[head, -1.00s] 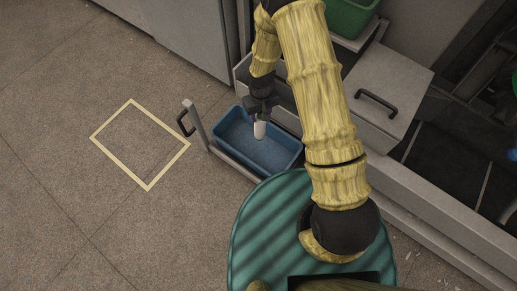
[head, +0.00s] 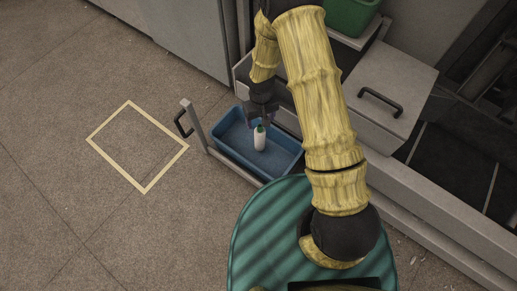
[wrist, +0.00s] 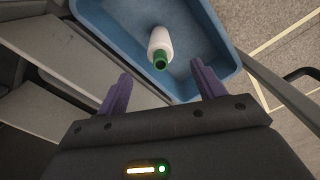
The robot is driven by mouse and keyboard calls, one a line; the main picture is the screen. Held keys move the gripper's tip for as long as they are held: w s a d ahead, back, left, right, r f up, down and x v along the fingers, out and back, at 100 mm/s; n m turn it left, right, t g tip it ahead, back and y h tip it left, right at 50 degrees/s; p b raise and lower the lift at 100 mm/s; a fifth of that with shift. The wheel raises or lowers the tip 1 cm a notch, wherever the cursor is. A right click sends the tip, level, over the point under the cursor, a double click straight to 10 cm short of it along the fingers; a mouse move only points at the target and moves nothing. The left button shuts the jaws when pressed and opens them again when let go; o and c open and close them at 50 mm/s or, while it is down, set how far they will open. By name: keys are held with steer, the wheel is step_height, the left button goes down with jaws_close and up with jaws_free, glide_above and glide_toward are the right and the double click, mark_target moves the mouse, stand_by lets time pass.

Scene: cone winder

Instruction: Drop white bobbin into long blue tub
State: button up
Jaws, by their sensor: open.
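The white bobbin (head: 260,140) with a green end is at the long blue tub (head: 229,145), below my gripper (head: 262,119). In the wrist view the bobbin (wrist: 159,45) shows inside the outline of the tub (wrist: 92,14), its green end toward me. My gripper (wrist: 160,90) has its two purple fingers spread apart, with nothing between them; the bobbin is beyond the fingertips. I cannot tell whether the bobbin is touching the tub floor.
The tub sits in an open drawer with a black handle (head: 183,123). A green bin (head: 351,14) stands at the back, and a grey lidded box (head: 388,88) with a black handle is at the right. A yellow-outlined square (head: 137,146) marks clear floor at the left.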

step_height(320, 180, up, 17)
steer(key=p, duration=0.7)
steer(key=shift+r+p, duration=0.2)
steer(key=shift+p, duration=0.2)
steer(key=shift+d+r, duration=0.1)
steer(key=s+d+r+m+t+p, duration=0.1)
steer(key=s+d+r+m+p, duration=0.1)
steer(key=s+d+r, duration=0.65)
steer(key=s+d+r+m+t+p, duration=0.15)
steer(key=s+d+r, duration=0.3)
steer(key=r, duration=0.65)
steer(key=w+p+v, duration=0.2)
steer(key=p+v, duration=1)
steer(key=w+r+p+v, duration=0.1)
steer(key=w+p+v, duration=0.2)
steer(key=p+v, duration=0.9)
steer(key=w+p+v, duration=0.2)
steer(key=p+v, duration=1)
steer(key=shift+w+r+m+p, duration=0.35)
steer(key=shift+w+r+m, duration=0.1)
steer(key=shift+w, duration=0.3)
steer(key=shift+d, duration=0.1)
steer(key=shift+c, duration=0.5)
